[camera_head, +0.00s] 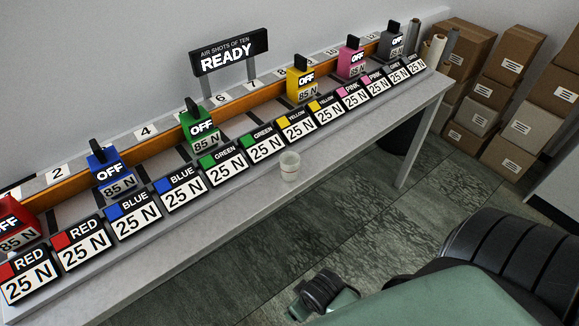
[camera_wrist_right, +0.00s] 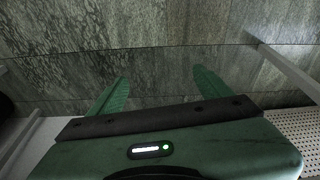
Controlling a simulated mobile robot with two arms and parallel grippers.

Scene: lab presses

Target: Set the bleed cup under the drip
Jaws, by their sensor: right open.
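A small pale cup (camera_head: 290,165) stands upright on the front edge of the long grey bench (camera_head: 408,147), in front of the green and yellow labels. No drip can be made out in the head view. My right gripper (camera_wrist_right: 161,74) is open and empty in the right wrist view, with bare floor tiles beyond its green fingers. In the head view my right arm comes in from the lower right, well below and away from the cup. My left gripper is not in view.
A row of coloured presses marked OFF, including green (camera_head: 199,126) and yellow (camera_head: 299,83), lines the bench behind 25 N label plates. A READY sign (camera_head: 229,55) stands behind. Cardboard boxes (camera_head: 515,55) are stacked at right. The floor before the bench is clear.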

